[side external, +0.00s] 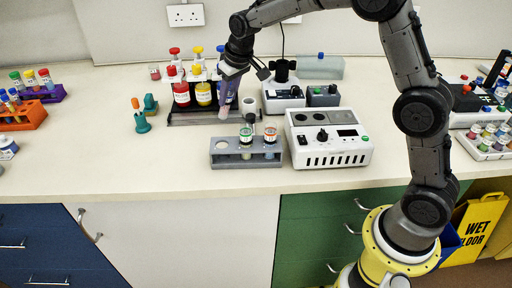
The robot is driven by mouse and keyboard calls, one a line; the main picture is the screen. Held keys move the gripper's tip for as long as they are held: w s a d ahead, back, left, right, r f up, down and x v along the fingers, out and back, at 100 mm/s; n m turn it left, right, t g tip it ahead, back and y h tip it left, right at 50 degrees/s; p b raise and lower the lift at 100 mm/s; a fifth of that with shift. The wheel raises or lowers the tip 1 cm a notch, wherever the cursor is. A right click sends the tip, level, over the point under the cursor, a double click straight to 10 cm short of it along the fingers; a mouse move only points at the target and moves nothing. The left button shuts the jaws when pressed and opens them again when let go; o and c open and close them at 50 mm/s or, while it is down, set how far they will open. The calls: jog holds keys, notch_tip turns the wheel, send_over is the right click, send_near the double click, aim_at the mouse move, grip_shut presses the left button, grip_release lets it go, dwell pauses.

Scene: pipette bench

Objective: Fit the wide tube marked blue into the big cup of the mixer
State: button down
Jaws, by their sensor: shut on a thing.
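My gripper (232,72) is above the back middle of the bench, shut on a wide translucent tube (226,98). The tube looks bluish-purple with a pinkish lower end and hangs slightly tilted in front of the bottle stand. Its mark is too small to read. The mixer appears to be the small white unit (284,104) with a black cup-like top (282,70), right of my gripper. The held tube is apart from it. Whether the black top has more than one cup cannot be told.
A grey rack (218,160) holds two capped tubes and has an empty hole at left. A white device (330,155) with round dark wells stands to its right. The bench front left is clear.

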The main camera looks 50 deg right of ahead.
jog(key=s+d+r+n+g, duration=0.1)
jog(key=s+d+r, duration=0.2)
jog(key=s, duration=0.4)
jog(key=s+d+r+g, duration=0.2)
jog(key=s+r, duration=0.2)
jog(key=s, duration=0.3)
jog(key=s+d+r+n+g, duration=0.1)
jog(key=s+d+r, duration=0.2)
jog(key=s, duration=0.3)
jog(key=shift+w+d+f, duration=0.45)
jog(key=shift+w+f, duration=1.65)
jog(key=shift+w, duration=0.05)
jog(key=shift+w+d+f, duration=0.4)
jog(key=shift+w+f, duration=1.7)
jog(key=shift+w, duration=0.1)
jog(key=shift+w+d+f, duration=0.45)
jog(key=shift+w+f, duration=1.65)
jog(key=shift+w, duration=0.05)
jog(key=shift+f, duration=0.15)
jog(key=c, duration=0.6)
grip_release()
